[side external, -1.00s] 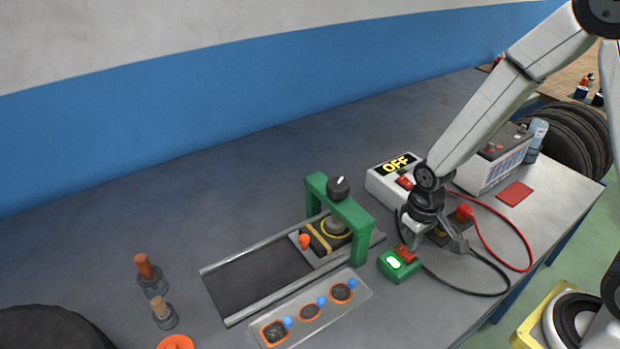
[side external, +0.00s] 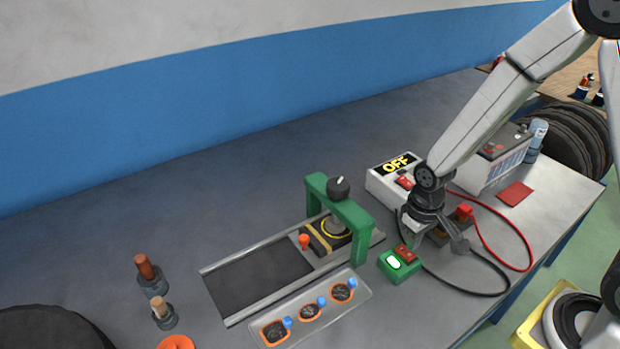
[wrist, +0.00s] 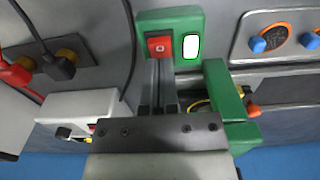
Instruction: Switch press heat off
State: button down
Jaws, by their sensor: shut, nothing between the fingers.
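The green switch box (side external: 386,268) sits on the bench right of the green press (side external: 352,215). It carries a red rocker switch (side external: 407,254) and a bright white lamp (side external: 393,262). In the wrist view the red switch (wrist: 160,46) and white lamp (wrist: 191,46) sit side by side on the green box (wrist: 172,18). My gripper (side external: 411,240) points down right at the red switch's edge, shut and empty. In the wrist view its fingers (wrist: 163,68) end at the switch. I cannot tell whether they touch it.
A white box with an OFF display (side external: 397,165) stands behind my gripper. Red and black cables (side external: 518,238) loop on the right near a battery (side external: 497,165). A tray of patches (side external: 316,310) lies in front of the press. The bench's back left is clear.

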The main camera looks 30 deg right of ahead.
aim_at(410, 255)
jog(key=shift+f, duration=1.2)
dwell(1.2)
jog(key=shift+r, duration=3.5)
jog(key=shift+s+d+r+t, duration=0.2)
jog(key=shift+s+r+t, duration=0.25)
jog(key=shift+s+r, duration=0.2)
jog(key=shift+s+d+r+t, duration=0.2)
jog(key=shift+s+r+t, duration=0.2)
jog(key=shift+s+r, duration=0.3)
jog(key=shift+s+d+r+t, duration=0.2)
jog(key=shift+s+r+t, duration=0.3)
jog(key=shift+r, duration=0.25)
